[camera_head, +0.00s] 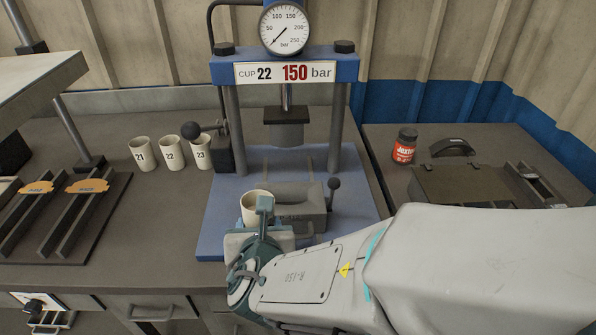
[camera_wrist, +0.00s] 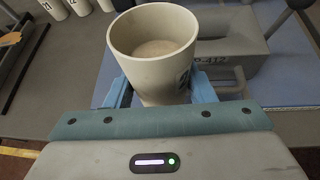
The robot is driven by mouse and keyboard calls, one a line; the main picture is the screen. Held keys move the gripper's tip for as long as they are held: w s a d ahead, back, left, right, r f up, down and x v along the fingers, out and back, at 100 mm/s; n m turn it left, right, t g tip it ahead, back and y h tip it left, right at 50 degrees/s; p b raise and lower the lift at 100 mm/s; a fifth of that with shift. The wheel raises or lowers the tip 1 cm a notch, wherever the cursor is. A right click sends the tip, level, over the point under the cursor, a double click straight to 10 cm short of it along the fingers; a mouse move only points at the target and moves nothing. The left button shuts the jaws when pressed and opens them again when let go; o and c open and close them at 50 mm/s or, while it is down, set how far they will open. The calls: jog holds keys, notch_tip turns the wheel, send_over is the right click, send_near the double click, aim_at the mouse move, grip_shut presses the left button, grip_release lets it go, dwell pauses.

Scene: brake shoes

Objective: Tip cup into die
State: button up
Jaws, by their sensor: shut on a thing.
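A cream cup (camera_head: 253,207) is held in my gripper (camera_head: 264,217) at the front of the press's blue base. In the wrist view the cup (camera_wrist: 150,62) sits between the two blue fingers, roughly upright, with pale material inside. A dark marking on its right side is not readable. The grey die block (camera_head: 303,196) stands on the blue base just right of the cup; it also shows in the wrist view (camera_wrist: 228,62), behind and to the right of the cup. The cup hides part of the die, and its cavity cannot be made out clearly.
The press ram (camera_head: 287,128) hangs above the base between two posts. A sign (camera_head: 285,73) reads cup 22, 150 bar. Cups marked 21 (camera_head: 143,154), 22 (camera_head: 171,152) and 23 (camera_head: 202,152) stand left. A black-knobbed lever (camera_head: 333,198) rises beside the die. A red jar (camera_head: 404,147) stands right.

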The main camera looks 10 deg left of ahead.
jog(key=shift+w+d+g+p, duration=0.1)
jog(key=shift+w+g+p, duration=0.1)
jog(key=shift+g+p, duration=0.3)
jog(key=shift+w+r+m+p, duration=0.15)
jog(key=shift+r+m+p, duration=0.2)
jog(key=shift+p, duration=0.35)
jog(key=g+p, duration=0.1)
jog(key=p, duration=0.1)
jog(key=w+r+m+g+p, duration=0.1)
jog(key=p, duration=0.1)
jog(key=shift+w+d+r+g, duration=0.1)
jog(key=shift+w+d+g, duration=0.1)
jog(key=shift+g, duration=0.2)
jog(key=shift+w+d+f+g+y+p, duration=0.1)
jog(key=shift+w+f+g+y+p, duration=0.2)
jog(key=shift+w+f+g, duration=0.15)
jog(key=shift+m+g, duration=0.25)
jog(key=shift+g, duration=0.1)
jog(key=shift+w+d+r+m+g+p, duration=0.15)
jog(key=shift+r+g+p, duration=0.1)
jog(key=shift+g+p, duration=0.15)
jog(key=shift+w+r+m+g+p, duration=0.1)
jog(key=shift+r+m+g+p, duration=0.1)
jog(key=shift+g+p, duration=0.15)
jog(key=shift+f+m+g+y+b, duration=0.3)
jog(key=shift+g+b, duration=0.2)
jog(key=shift+g, duration=0.25)
jog(key=shift+f+m+g+y+b, duration=0.2)
jog(key=shift+g+y+b, duration=0.25)
jog(key=shift+g, duration=0.25)
